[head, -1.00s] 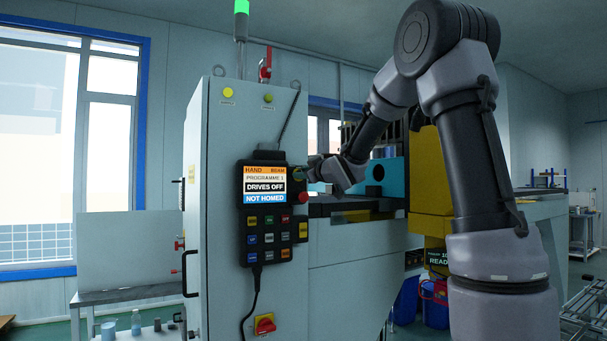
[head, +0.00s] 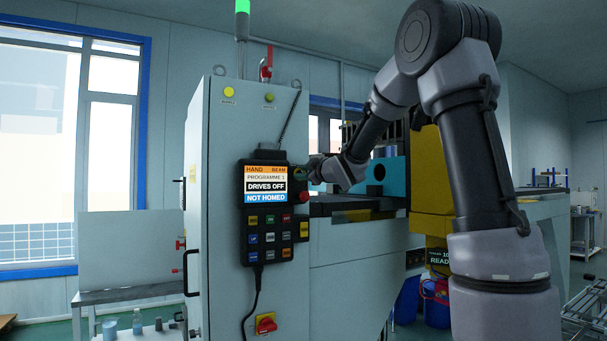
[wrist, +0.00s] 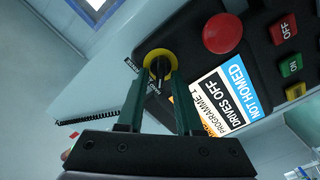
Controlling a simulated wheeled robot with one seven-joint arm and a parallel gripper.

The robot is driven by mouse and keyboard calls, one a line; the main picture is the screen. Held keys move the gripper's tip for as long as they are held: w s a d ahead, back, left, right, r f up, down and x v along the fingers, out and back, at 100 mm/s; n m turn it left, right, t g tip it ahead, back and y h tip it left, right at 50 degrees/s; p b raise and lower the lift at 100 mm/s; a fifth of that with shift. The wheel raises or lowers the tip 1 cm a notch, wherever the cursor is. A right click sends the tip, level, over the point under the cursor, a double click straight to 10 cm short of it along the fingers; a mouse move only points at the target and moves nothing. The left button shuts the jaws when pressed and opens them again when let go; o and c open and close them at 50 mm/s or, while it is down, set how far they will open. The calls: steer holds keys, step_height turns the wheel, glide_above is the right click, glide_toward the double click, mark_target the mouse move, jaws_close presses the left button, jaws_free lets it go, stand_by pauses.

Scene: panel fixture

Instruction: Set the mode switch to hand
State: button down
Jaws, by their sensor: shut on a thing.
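The mode switch (wrist: 157,53) shows in the wrist view as a black knob in a yellow ring, on the corner of a black pendant (head: 268,258). My gripper (wrist: 160,74) is shut on the knob, with a green finger on each side. Small labels sit by the ring; one near the fingers appears to read HAND. The knob's exact pointing is hard to tell between the fingers. The pendant screen (head: 264,185) reads HAND and BEAM on its orange top line, then PROGRAMME 1, DRIVES OFF and NOT HOMED. In the head view my gripper largely hides the switch.
A red stop button (wrist: 222,33) sits beside the switch, close to my fingers. Several coloured keys (head: 270,238) fill the pendant's lower half. The pendant is on a grey cabinet (head: 222,290) with a red rotary switch (head: 265,323) below. A machine bed stands behind my gripper.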

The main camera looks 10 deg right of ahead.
steer(key=c, duration=0.9)
jaws_free()
steer(key=shift+s, duration=0.1)
steer(key=v, duration=1)
steer(key=shift+s+d, duration=0.15)
steer(key=shift+s, duration=0.15)
steer(key=s+d+f+m+g+h, duration=0.45)
steer(key=s+d+m+h, duration=0.2)
steer(key=s+m, duration=0.45)
steer(key=s+a+f+m+g+y, duration=0.1)
steer(key=s+f+m+g, duration=0.1)
steer(key=s, duration=0.4)
steer(key=s+a+f+m+g+y, duration=0.1)
steer(key=s+f+m, duration=0.1)
steer(key=s, duration=0.4)
steer(key=s+a+f+m+g+y, duration=0.1)
steer(key=s+f+m+g, duration=0.1)
steer(key=s+f, duration=0.2)
steer(key=shift+s+a+g, duration=0.15)
steer(key=shift+s+g, duration=0.05)
steer(key=shift+s, duration=0.5)
steer(key=shift+s+a+g, duration=0.15)
steer(key=shift+s, duration=0.55)
